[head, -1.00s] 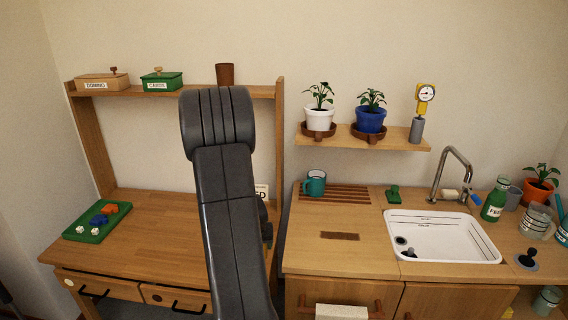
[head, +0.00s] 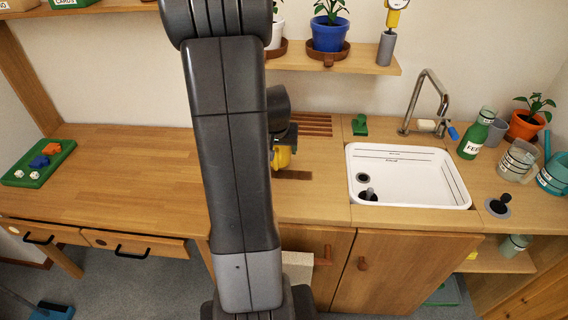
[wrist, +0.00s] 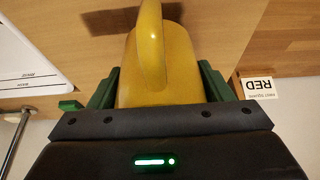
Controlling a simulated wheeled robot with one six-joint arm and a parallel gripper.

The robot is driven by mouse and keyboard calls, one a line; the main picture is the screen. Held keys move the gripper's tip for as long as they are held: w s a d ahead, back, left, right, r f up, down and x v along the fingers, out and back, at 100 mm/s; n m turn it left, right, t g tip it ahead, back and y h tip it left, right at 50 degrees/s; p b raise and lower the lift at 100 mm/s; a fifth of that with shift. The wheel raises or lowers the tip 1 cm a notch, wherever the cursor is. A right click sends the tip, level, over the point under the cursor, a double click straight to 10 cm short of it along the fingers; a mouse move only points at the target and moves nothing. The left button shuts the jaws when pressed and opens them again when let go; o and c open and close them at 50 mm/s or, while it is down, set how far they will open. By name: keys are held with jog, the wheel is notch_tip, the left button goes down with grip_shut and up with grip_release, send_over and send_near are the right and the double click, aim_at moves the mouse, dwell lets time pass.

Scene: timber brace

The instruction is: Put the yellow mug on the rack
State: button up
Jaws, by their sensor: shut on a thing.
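The yellow mug (head: 283,158) shows just right of my arm in the head view, over the counter in front of the rack. In the wrist view the mug (wrist: 158,75) fills the middle, its handle toward the top. My gripper (wrist: 158,88) has its green fingers on both sides of the mug and is shut on it. In the head view my gripper (head: 284,140) is partly hidden by my arm. The rack (head: 314,127) is a set of brown slats at the back of the counter. My arm hides its left part. I cannot tell the mug's height above the counter.
A white sink (head: 410,190) with a tap (head: 430,95) is to the right. A green object (head: 360,126) stands between rack and sink. A RED card (wrist: 259,88) shows in the wrist view. A shelf (head: 365,65) hangs above.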

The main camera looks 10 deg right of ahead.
jog(key=shift+f+b, duration=0.35)
jog(key=shift+f, duration=2.5)
jog(key=shift+f, duration=0.2)
jog(key=o, duration=1.1)
jog(key=shift+o, duration=0.2)
jog(key=shift+r, duration=0.2)
